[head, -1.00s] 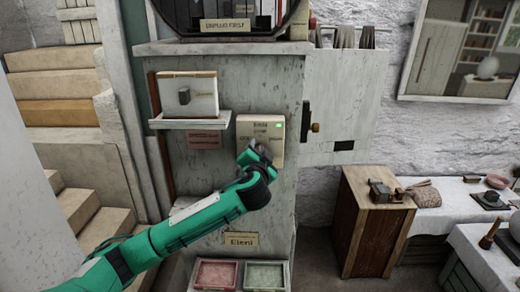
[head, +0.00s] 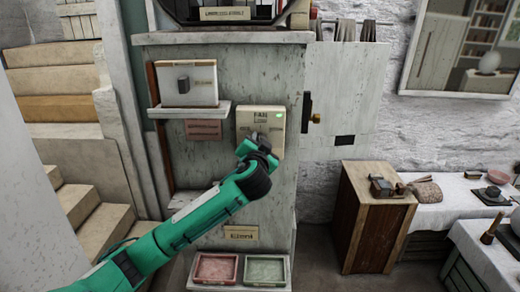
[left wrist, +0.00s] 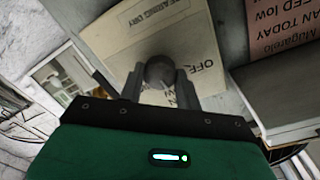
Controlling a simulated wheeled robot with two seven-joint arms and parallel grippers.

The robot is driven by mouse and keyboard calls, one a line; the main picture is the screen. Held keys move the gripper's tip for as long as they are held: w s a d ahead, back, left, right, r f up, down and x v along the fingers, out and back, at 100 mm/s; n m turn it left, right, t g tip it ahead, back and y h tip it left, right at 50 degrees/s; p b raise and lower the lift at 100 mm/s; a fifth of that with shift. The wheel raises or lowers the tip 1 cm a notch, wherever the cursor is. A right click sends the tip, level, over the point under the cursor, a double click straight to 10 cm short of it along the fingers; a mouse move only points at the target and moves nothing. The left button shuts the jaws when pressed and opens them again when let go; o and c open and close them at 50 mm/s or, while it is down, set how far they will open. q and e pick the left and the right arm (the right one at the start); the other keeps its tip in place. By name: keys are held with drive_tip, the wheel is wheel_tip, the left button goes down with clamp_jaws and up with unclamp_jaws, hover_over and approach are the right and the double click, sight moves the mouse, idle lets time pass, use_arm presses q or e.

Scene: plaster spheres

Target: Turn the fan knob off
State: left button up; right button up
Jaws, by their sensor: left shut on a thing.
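The fan control plate (head: 262,118) is a cream panel on the front of the pale worn cabinet, with a lit green light (head: 278,115) at its upper right. My left gripper (head: 254,141) is at the lower part of this plate and hides the knob there. In the left wrist view the fan knob (left wrist: 160,70) is a dark round knob between my two grey fingers, and the gripper is shut on it. The plate (left wrist: 200,50) shows behind it with part of the word "OFF" beside the knob. My right gripper is not in view.
An open cabinet door (head: 345,90) is at right. Red (head: 215,254) and green trays (head: 265,256) sit below. A wooden cabinet (head: 378,220) stands at right.

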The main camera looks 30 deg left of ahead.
use_arm(q)
drive_tip(key=shift+f+n+y+b, duration=0.1)
drive_tip(key=shift+n+y+b, duration=0.3)
drive_tip(key=shift+n+b, duration=4.7)
drive_tip(key=shift+n, duration=0.3)
drive_tip(key=o, duration=1)
